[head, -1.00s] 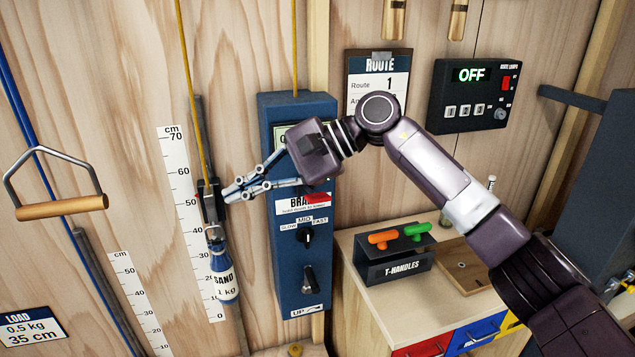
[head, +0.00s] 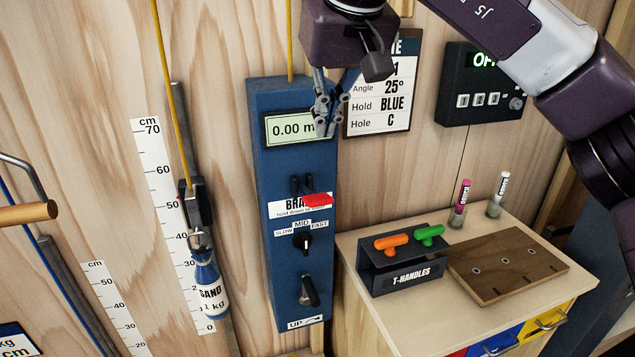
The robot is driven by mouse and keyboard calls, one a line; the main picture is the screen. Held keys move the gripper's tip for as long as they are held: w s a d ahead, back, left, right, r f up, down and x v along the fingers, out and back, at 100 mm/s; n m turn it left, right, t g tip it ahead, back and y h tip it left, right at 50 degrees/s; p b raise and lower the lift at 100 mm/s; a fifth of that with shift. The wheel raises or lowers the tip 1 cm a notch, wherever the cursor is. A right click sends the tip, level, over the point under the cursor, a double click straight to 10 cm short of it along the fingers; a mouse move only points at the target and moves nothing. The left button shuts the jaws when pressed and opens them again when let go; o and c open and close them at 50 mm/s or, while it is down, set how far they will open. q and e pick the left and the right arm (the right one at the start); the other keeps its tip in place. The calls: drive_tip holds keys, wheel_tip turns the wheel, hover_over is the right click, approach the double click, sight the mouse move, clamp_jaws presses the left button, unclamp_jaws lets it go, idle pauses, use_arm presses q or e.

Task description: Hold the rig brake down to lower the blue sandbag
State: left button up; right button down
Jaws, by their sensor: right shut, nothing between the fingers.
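The blue sandbag (head: 209,284), marked SAND 1 kg, hangs from a dark carriage (head: 195,204) on a yellow rope in front of the cm scale (head: 172,225). Its bottom is near the low end of the scale. The blue rig box (head: 262,185) has a display (head: 289,128) reading 0.00 m. The brake lever (head: 318,200) has a red tip and sticks out over the BRAKE label. My right gripper (head: 325,130) points down at the display's right edge, above the brake lever and apart from it. It is shut and empty. My left gripper is not in view.
A SLOW/MID/FAST knob (head: 304,242) and a lower switch (head: 310,291) are on the box. A T-handle holder (head: 400,272) and a wooden board (head: 508,262) stand on the cabinet at right. A route card (head: 385,115) hangs behind my right arm.

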drive_tip(key=p, duration=0.2)
hover_over(314, 196)
drive_tip(key=f, duration=0.8)
drive_tip(key=shift+s+d+f, duration=0.15)
drive_tip(key=shift+s+d, duration=0.05)
drive_tip(key=shift+s, duration=0.15)
drive_tip(key=f, duration=0.2)
drive_tip(key=f+p, duration=0.1)
drive_tip(key=shift+s+d+f, duration=0.1)
drive_tip(key=shift+s+f, duration=0.05)
drive_tip(key=shift+s, duration=0.1)
drive_tip(key=shift+s+f, duration=0.2)
drive_tip(key=shift+f, duration=0.35)
